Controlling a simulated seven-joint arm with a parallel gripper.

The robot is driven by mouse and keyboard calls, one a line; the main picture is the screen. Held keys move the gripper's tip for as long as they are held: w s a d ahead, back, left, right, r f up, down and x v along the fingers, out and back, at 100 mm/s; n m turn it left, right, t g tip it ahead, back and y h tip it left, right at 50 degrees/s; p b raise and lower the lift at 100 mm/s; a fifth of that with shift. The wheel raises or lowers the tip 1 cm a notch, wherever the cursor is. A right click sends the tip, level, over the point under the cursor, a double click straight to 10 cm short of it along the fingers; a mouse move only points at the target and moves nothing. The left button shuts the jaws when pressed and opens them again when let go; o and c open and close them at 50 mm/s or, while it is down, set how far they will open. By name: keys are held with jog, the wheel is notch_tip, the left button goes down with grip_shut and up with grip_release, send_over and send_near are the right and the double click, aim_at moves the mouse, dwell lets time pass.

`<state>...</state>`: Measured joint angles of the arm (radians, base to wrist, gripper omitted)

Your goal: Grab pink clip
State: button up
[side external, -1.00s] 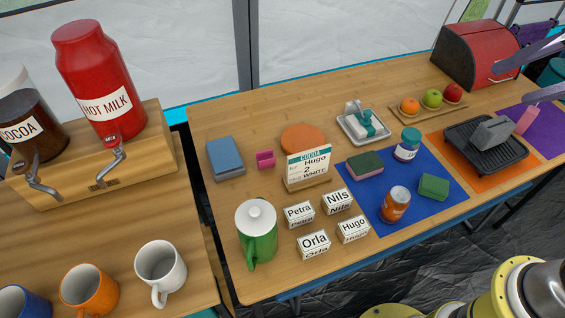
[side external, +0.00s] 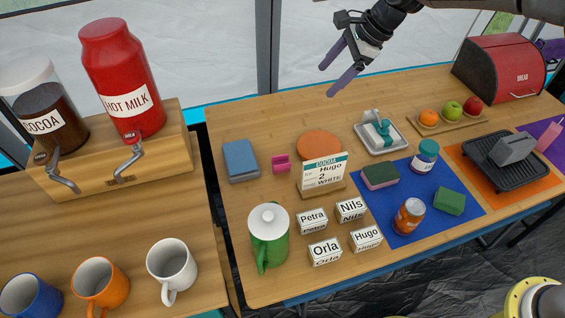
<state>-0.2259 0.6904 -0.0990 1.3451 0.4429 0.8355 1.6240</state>
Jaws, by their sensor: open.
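The pink clip (side external: 281,163) is a small bright pink piece on the wooden table, between the blue sponge-like block and the round orange-brown disc. My gripper (side external: 332,80) is in the upper middle of the side view, above the back part of the table. Its two purple fingers are apart and empty, pointing down and to the left. It is well apart from the clip, up and to the right of it in the picture.
A blue block (side external: 240,160) stands left of the clip, an orange-brown disc (side external: 319,145) right of it, and an order card (side external: 323,174) in front right. Name blocks (side external: 324,251) and a green pitcher (side external: 268,238) are nearer the front. The table behind the clip is clear.

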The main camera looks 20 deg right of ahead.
jog(key=a+f+g, duration=0.2)
jog(key=a+f, duration=0.2)
jog(key=f, duration=1)
send_near(283, 169)
jog(key=w, duration=0.1)
jog(key=shift+x, duration=3.25)
jog(key=shift+d, duration=0.1)
grip_shut()
jog(key=shift+f, duration=0.15)
